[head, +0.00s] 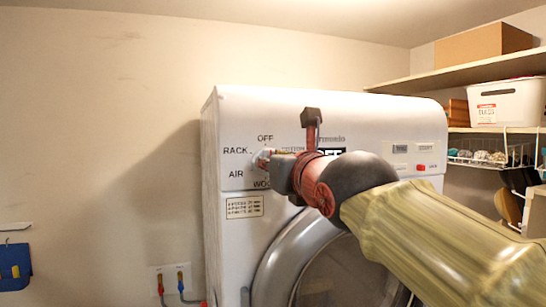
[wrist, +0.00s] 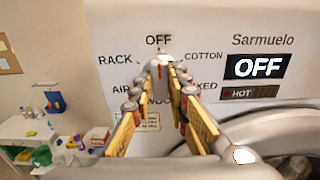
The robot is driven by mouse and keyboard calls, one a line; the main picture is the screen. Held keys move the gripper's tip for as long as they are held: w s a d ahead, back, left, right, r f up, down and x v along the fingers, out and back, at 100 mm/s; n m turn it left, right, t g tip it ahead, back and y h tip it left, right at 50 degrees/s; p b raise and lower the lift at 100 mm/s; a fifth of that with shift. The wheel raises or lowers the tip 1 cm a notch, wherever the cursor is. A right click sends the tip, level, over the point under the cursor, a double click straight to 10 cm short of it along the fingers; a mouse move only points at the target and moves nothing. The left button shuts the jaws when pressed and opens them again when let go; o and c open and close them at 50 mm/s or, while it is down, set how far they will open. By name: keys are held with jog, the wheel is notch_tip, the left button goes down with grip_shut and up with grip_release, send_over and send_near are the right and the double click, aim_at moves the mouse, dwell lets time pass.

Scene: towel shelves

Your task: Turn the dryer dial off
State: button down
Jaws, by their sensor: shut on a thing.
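The white dryer (head: 222,140) stands in front of the wall, and its upper left panel carries the dial. The dial (wrist: 160,61) is a pale knob with a red mark, in the middle of the wrist view. Labels OFF, RACK, COTTON, AIR and others surround it; OFF is at the top. The display (wrist: 255,67) right of it reads OFF. My gripper (wrist: 158,84) reaches in from the front with its two fingers on either side of the dial, shut on it. In the head view my gripper (head: 267,159) hides most of the dial.
The round dryer door (head: 272,262) is below the panel. Shelves at the right hold a cardboard box (head: 484,44) and a white bin (head: 507,103).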

jog(key=shift+f, duration=0.15)
jog(key=c, duration=1.7)
grip_release()
jog(key=v, duration=1.2)
